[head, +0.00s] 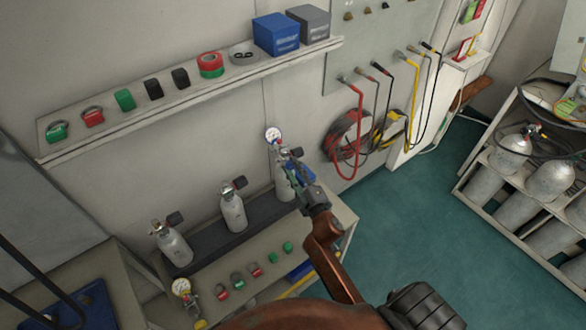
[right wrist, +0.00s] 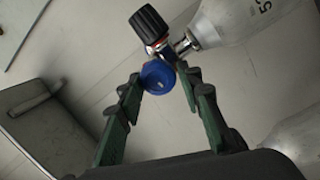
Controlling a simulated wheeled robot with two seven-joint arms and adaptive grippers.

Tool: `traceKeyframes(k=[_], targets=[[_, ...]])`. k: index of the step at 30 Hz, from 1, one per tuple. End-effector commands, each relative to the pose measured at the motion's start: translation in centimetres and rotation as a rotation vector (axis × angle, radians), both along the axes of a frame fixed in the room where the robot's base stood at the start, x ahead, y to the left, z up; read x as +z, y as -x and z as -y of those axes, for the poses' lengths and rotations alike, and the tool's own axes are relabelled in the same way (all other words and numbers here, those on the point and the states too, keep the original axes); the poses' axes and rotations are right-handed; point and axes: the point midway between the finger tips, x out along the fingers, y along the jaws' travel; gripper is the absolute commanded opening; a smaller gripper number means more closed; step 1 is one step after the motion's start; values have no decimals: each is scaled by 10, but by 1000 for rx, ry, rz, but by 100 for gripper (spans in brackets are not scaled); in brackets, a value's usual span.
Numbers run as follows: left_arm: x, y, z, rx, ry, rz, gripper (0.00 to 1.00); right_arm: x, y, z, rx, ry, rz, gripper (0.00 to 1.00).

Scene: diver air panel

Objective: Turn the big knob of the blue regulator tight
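The blue regulator sits on the valve of the rightmost grey cylinder (head: 283,180) on the low bench. Its round blue knob (right wrist: 158,77) faces the right wrist camera, below a black ribbed valve knob (right wrist: 151,25). A white-faced gauge (head: 273,134) stands just above it in the head view. My right gripper (head: 297,172) is at the regulator and hides part of it there. In the right wrist view its two green-padded fingers (right wrist: 163,78) stand apart, one on each side of the blue knob. Narrow gaps seem to show; firm contact cannot be told. My left gripper is out of view.
Two more cylinders (head: 233,210) (head: 172,243) stand left on the bench (head: 330,225). A wall shelf (head: 200,92) holds rings, boxes and tape above. Red and yellow hoses (head: 357,145) hang right of the regulator. A cylinder rack (head: 490,205) stands far right, with green floor between.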

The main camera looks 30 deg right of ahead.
Motion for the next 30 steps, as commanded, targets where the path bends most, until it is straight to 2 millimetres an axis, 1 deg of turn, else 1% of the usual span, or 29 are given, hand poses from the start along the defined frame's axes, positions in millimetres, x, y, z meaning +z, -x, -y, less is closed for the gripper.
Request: traceKeyframes(k=[1,6,14,17,20,27,30], targets=[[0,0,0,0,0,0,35,-1,0,0,0,0,-1,37],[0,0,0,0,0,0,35,1,0,0,1,0,1,48],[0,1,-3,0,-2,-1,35,1,1,0,1,1,2,48],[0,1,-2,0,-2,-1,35,0,7,-1,0,1,1,48],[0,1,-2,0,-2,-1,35,-1,20,-2,0,0,0,48],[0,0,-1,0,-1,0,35,-5,71,-8,-1,0,0,48],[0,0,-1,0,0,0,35,-6,89,-10,-1,0,0,48]])
